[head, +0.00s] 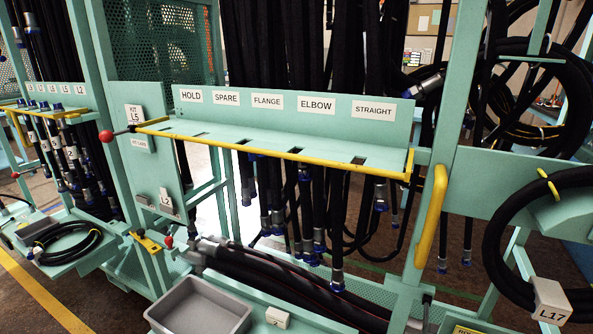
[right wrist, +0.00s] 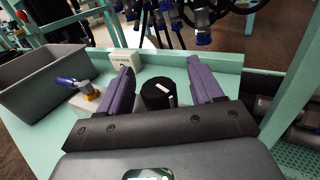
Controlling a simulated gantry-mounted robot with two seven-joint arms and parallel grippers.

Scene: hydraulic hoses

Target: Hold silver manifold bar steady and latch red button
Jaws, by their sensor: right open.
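My right gripper (right wrist: 161,78) shows in the right wrist view, with its two purple fingers apart. A short black cylinder (right wrist: 157,97) with a white mark stands between the fingers; I cannot tell whether they touch it. Neither gripper shows in the head view. A red ball knob (head: 107,136) sits at the left end of the yellow-edged shelf, on a short stem. A second red knob (head: 169,243) is lower, near a yellow block. I cannot pick out a silver manifold bar or a red button with certainty in either view.
A grey bin (right wrist: 22,88) lies left of my right gripper, beside a blue-handled valve (right wrist: 78,86) and a white tag block (right wrist: 124,60). Black hoses with blue caps hang through the teal shelf (head: 215,134). A coiled hose (head: 497,235) is at the right.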

